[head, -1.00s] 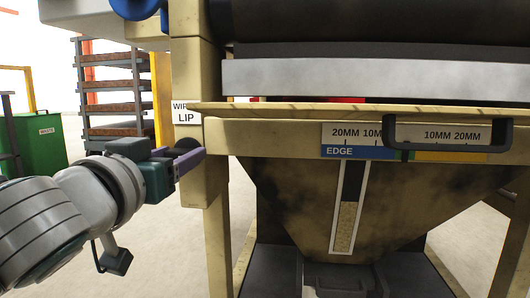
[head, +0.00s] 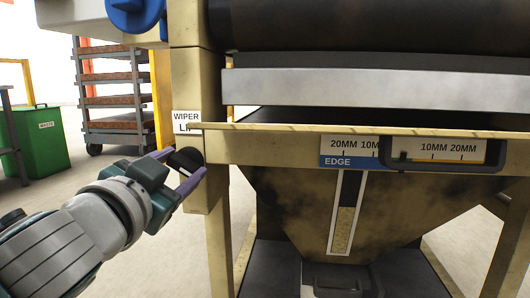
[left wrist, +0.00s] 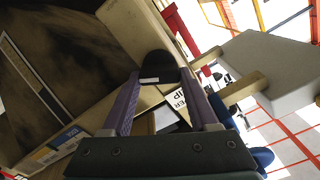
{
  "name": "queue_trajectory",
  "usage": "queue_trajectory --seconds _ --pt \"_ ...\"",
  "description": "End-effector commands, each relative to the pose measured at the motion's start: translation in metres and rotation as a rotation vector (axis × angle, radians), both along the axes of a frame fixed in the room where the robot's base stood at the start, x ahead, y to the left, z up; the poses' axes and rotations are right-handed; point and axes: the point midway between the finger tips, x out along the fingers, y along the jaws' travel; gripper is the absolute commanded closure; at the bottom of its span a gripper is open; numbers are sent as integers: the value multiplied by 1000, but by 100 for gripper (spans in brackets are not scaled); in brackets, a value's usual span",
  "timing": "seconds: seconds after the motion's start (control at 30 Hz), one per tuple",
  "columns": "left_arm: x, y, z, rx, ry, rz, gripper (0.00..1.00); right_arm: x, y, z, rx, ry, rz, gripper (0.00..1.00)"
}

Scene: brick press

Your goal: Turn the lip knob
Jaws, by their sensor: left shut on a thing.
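The lip knob (head: 186,160) is a dark round knob on the left post of the tan press, just below the white "WIPER LIP" label (head: 186,122). My left gripper (head: 178,172) has its two purple fingers on either side of the knob and is shut on it. In the left wrist view the black knob (left wrist: 158,66) sits between the purple fingertips, with a small white mark on it. The wiper lip (head: 350,129) is a thin tan strip across the press front. My right gripper is not in view.
A black handle (head: 440,168) stands out from the press front beside the millimetre EDGE scale (head: 352,153). A hopper (head: 290,200) hangs below. A green waste bin (head: 40,140) and a brick rack (head: 112,90) stand behind at left, with clear floor between.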

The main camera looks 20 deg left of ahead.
Motion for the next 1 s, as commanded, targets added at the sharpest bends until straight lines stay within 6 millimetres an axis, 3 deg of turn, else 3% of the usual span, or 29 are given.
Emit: queue_trajectory --seconds 0.4,1.0 --pt "0 -2 1 384 91 -1 96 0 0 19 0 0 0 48" --pt "1 -3 -2 871 206 -1 96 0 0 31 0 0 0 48"
